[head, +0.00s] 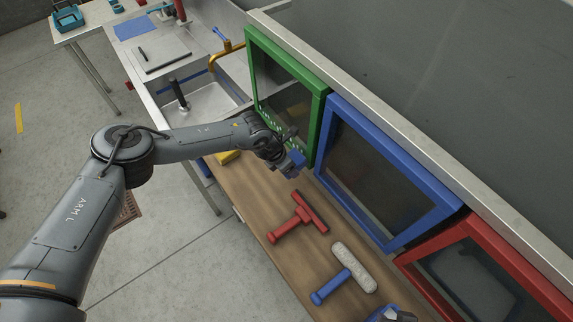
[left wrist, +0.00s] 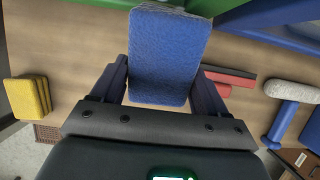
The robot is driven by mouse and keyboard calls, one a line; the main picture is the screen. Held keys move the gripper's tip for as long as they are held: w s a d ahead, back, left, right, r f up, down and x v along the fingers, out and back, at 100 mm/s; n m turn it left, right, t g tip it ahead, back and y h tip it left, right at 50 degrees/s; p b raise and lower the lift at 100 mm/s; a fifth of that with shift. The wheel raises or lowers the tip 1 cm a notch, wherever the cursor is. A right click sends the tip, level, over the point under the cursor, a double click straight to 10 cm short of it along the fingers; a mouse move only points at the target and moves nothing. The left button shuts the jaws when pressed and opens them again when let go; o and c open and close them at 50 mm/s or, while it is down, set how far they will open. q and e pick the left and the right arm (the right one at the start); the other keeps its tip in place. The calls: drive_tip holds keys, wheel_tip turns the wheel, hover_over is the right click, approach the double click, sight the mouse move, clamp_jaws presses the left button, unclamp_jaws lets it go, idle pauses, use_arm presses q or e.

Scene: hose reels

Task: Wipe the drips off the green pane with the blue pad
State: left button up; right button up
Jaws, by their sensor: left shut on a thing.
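The green pane (head: 316,133) stands upright in its green frame at the back of the counter, left of the blue and red panes. Small pale spots show along the lower part of its dark glass. My left gripper (head: 288,158) is in front of the pane's lower right corner. It is shut on the blue pad (head: 296,162), held above the wooden counter. In the left wrist view the blue pad (left wrist: 167,55) sits between the two fingers, and a strip of green frame (left wrist: 235,14) shows beyond it. I cannot tell whether pad and pane touch.
A red squeegee (head: 309,211) and a pale roller with a blue handle (head: 353,267) lie on the wooden counter (head: 250,197). A yellow sponge (left wrist: 27,96) lies to the left. The blue pane (head: 335,185) and red pane (head: 480,222) stand further right. A sink (head: 205,102) is at left.

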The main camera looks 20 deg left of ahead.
use_arm(q)
drive_tip(key=shift+w+a, duration=0.1)
drive_tip(key=shift+w, duration=0.05)
drive_tip(key=shift+w+a+b, duration=0.3)
drive_tip(key=shift+a+b, duration=0.15)
drive_tip(key=shift+b, duration=0.05)
drive_tip(key=w+a+b, duration=0.6)
drive_tip(key=a+b, duration=0.4)
drive_tip(key=shift+w+a, duration=0.25)
drive_tip(key=shift+w, duration=0.1)
idle(0.5)
